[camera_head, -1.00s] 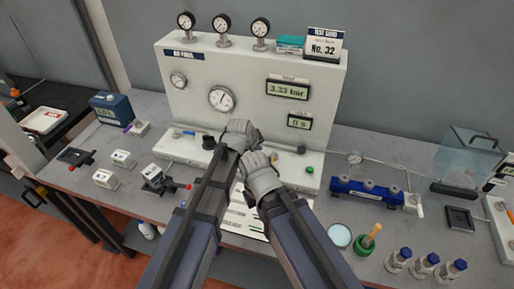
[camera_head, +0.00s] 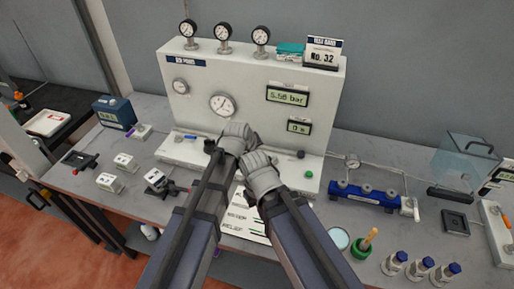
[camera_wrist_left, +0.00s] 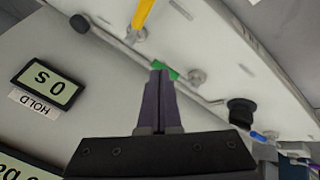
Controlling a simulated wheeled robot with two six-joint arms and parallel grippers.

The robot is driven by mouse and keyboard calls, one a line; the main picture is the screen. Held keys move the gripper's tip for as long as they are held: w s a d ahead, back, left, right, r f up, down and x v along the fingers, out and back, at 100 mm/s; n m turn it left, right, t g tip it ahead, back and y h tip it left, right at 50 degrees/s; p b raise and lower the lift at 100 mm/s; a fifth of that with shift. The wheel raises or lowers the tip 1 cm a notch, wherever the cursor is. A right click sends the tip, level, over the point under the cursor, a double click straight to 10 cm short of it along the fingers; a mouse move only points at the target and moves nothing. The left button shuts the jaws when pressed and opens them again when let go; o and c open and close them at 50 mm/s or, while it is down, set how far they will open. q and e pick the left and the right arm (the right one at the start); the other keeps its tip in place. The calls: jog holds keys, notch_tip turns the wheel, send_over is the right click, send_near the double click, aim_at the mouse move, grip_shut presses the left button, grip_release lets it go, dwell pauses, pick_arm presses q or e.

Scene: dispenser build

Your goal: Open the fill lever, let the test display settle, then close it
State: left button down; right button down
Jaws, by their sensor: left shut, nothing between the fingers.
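The white test stand (camera_head: 320,105) shows a pressure display (camera_head: 288,96) reading 5.56 bar and a smaller hold display (camera_head: 299,126) reading 0 s. In the left wrist view, the hold display (camera_wrist_left: 48,88) appears upside down. My left gripper (camera_wrist_left: 160,76) is shut and empty, its tips at a green handle (camera_wrist_left: 166,72) on the ledge; contact is unclear. A yellow lever (camera_wrist_left: 143,14) and a blue lever (camera_wrist_left: 264,136) lie to either side. No label shows which is the fill lever. In the head view, my right gripper (camera_head: 263,172) is beside the left; its fingers are hidden.
A black knob (camera_wrist_left: 241,113) stands between the green and blue handles. A blue manifold (camera_head: 366,193) lies to the right, with several blue-capped bottles (camera_head: 420,268) in front. Small valve blocks (camera_head: 109,182) stand at left. A printed card (camera_head: 240,222) lies partly under my arms.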

pick_arm(q)
jog(key=p+v, duration=0.2)
jog(key=v, duration=0.2)
jog(key=shift+r+p, duration=0.2)
jog(key=shift+p, duration=0.15)
